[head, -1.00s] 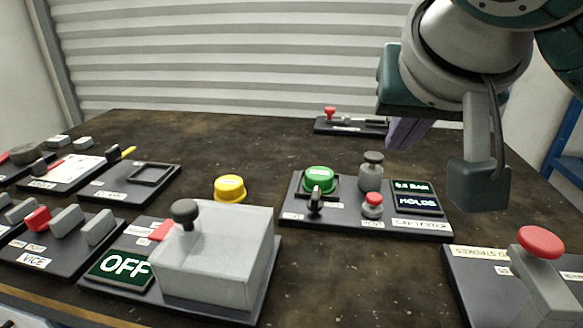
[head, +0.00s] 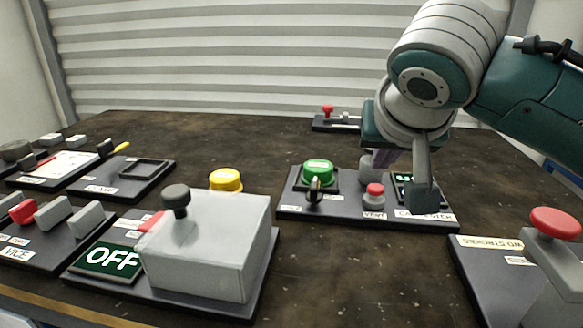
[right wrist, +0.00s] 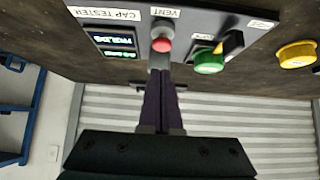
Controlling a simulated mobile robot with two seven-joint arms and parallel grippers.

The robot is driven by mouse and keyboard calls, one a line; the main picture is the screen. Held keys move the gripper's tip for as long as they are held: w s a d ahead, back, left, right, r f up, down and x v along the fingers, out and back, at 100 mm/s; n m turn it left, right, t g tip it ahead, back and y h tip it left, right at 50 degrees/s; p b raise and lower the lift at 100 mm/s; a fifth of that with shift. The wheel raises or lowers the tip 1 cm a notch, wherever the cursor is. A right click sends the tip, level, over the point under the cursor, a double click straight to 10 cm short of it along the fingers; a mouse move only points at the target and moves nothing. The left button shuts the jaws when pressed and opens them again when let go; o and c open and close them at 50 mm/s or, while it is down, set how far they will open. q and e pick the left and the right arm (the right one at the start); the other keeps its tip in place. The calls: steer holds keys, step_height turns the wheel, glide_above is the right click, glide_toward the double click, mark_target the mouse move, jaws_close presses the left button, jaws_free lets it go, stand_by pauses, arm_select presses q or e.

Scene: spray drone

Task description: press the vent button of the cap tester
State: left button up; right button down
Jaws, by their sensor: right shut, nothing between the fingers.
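The cap tester (head: 335,208) is a dark panel right of the middle in the head view. Its vent button (head: 375,189) is a red cap on a grey base, above the VENT label. The button also shows in the right wrist view (right wrist: 162,44), just beyond the fingertips. My right gripper (head: 383,158) is shut and empty, its purple fingers largely hidden behind my wrist. It hovers by the grey capped cylinder (head: 368,171) behind the button; whether it touches the cylinder I cannot tell. My left gripper is not in view.
The tester also carries a green button (head: 318,169), a black switch (head: 314,189) and a display (right wrist: 113,40), partly hidden in the head view. A yellow button (head: 226,180) and grey box (head: 207,245) stand left. A red-topped device (head: 555,223) stands front right.

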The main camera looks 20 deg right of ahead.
mark_target(376, 189)
step_height(376, 189, down, 2)
steer(key=shift+s+f, duration=0.1)
steer(key=shift+f, duration=0.15)
